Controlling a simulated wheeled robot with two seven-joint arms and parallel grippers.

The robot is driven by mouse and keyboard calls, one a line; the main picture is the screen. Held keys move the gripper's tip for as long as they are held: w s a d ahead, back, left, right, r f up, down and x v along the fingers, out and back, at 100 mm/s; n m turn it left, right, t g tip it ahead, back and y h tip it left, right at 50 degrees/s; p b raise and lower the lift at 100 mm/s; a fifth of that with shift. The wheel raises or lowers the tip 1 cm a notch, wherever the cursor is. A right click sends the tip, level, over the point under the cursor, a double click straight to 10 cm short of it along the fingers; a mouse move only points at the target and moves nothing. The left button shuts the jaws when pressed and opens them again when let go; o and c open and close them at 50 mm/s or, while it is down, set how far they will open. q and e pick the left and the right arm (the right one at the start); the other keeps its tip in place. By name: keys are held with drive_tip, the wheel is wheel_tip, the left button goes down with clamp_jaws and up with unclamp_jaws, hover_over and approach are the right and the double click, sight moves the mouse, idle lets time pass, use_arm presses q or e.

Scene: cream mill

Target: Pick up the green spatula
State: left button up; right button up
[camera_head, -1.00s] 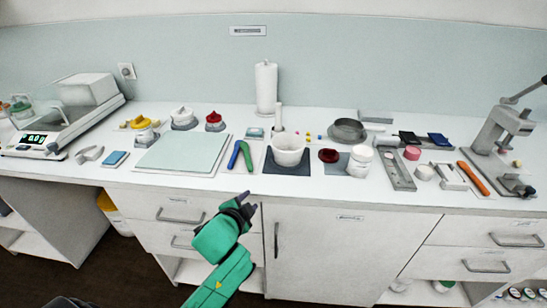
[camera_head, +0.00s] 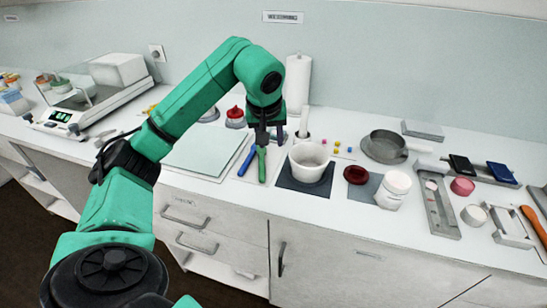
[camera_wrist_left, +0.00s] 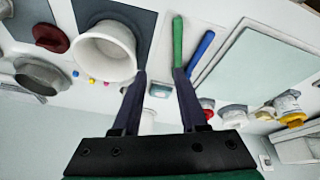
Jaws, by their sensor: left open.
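The green spatula (camera_head: 262,166) lies on a pale mat on the counter, close beside the blue spatula (camera_head: 245,162). In the left wrist view the green spatula (camera_wrist_left: 178,42) extends up from the right fingertip, with the blue spatula (camera_wrist_left: 201,50) to its right. My left gripper (camera_head: 267,140) points down over the far end of the green spatula and hides part of it. In the left wrist view its fingers (camera_wrist_left: 160,73) are apart, with nothing held between them. I cannot tell whether a finger touches the spatula. My right gripper is out of view.
A white mortar (camera_head: 309,163) on a dark mat stands just right of the spatulas, with an upright pestle (camera_head: 303,122) behind. A pale green board (camera_head: 205,152) lies left. A paper roll (camera_head: 297,82) stands behind. The counter's front strip is clear.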

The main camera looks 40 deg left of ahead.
sight(262, 162)
use_arm(q)
drive_tip(key=shift+g+y, duration=0.3)
drive_tip(key=shift+y, duration=0.1)
drive_tip(key=a+p+x, duration=0.1)
drive_tip(key=x, duration=0.3)
drive_tip(key=p+x, duration=0.1)
drive_tip(key=x, duration=0.4)
drive_tip(key=a+p+x, duration=0.1)
drive_tip(key=x, duration=0.4)
drive_tip(key=shift+s+a+r, duration=0.3)
drive_tip(key=shift+s+a, duration=0.05)
drive_tip(key=shift+s, duration=0.1)
drive_tip(key=shift+f, duration=0.1)
clamp_jaws()
